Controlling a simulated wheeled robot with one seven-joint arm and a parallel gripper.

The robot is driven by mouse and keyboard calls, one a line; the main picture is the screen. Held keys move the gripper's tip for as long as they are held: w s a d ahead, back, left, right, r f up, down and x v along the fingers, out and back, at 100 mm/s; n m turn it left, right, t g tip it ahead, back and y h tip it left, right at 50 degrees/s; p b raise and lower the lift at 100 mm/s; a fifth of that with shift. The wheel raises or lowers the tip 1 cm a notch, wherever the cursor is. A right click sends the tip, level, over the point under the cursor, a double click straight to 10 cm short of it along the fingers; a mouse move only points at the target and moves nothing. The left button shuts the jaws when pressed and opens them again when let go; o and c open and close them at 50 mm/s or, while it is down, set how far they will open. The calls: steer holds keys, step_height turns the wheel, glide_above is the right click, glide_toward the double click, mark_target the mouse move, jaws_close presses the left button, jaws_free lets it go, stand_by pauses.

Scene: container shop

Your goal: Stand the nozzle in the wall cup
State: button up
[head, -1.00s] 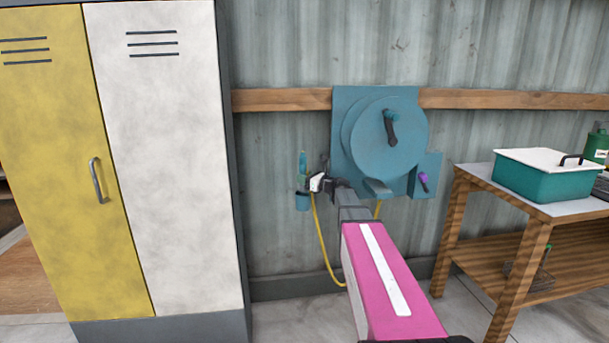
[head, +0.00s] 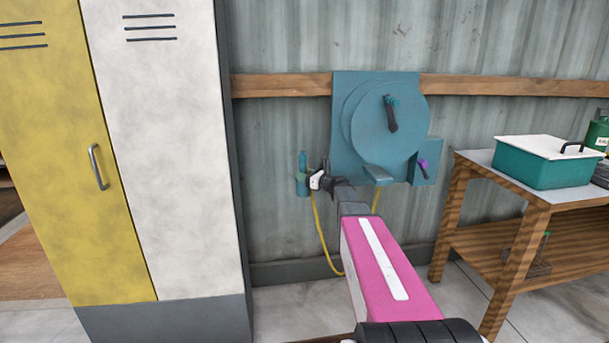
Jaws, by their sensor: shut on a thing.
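The nozzle (head: 303,161) is a small teal upright piece on a yellow hose (head: 319,232). The teal wall cup (head: 303,189) is fixed low on the corrugated wall, left of the hose reel. My gripper (head: 309,180) is shut on the nozzle, reaching in from the right at about the cup's rim height. The nozzle's upper part stands upright over the cup, and its lower end appears to be at or inside the rim. The jaws are small and dark here, and the contact is partly hidden.
The teal hose reel (head: 385,135) with a black crank handle sits right of the cup. A yellow and white locker (head: 175,180) stands close on the left. A wooden bench (head: 540,205) with a teal bin (head: 543,170) is on the right.

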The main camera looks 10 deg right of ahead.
steer(key=o, duration=1.2)
steer(key=shift+s+d, duration=0.1)
steer(key=v, duration=1)
steer(key=shift+s+d, duration=0.2)
steer(key=shift+a+f, duration=0.1)
